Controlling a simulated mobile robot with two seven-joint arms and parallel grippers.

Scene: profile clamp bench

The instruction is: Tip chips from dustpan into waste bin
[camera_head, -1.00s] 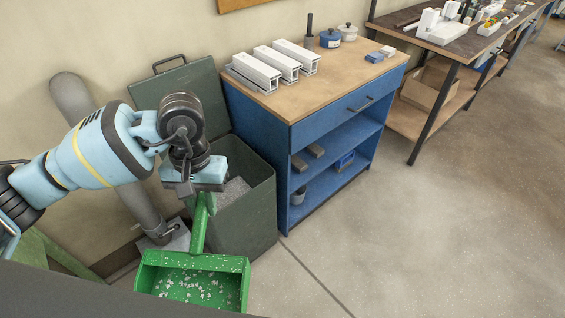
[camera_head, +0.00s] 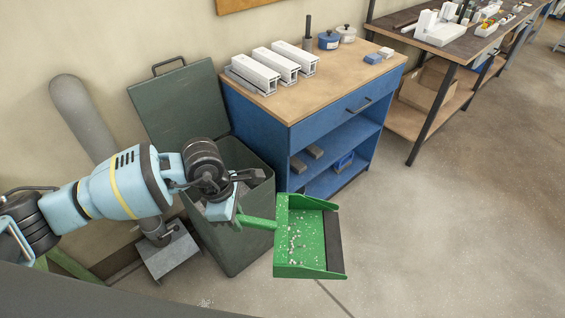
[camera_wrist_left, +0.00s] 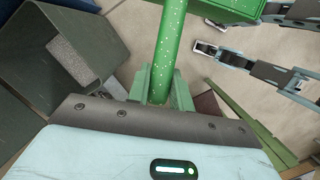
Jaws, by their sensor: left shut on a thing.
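The green dustpan (camera_head: 312,262) is in the air in front of and to the right of the waste bin, its dark lip facing right. White chips (camera_head: 296,240) lie scattered in the pan. My left gripper (camera_head: 238,217) is shut on its green handle (camera_head: 260,223); the handle also shows in the left wrist view (camera_wrist_left: 171,50). The dark green waste bin (camera_head: 235,245) has its lid (camera_head: 178,100) open against the wall. My arm hides part of the bin's mouth. Grey material (camera_wrist_left: 75,45) shows inside the bin in the left wrist view.
A blue cabinet (camera_head: 255,115) with a wooden top stands close behind the bin. White profiles (camera_head: 275,64) lie on it. A grey pipe (camera_head: 90,125) and its metal base (camera_head: 168,252) are left of the bin. White specks (camera_head: 205,302) lie on the floor. Open floor is at the right.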

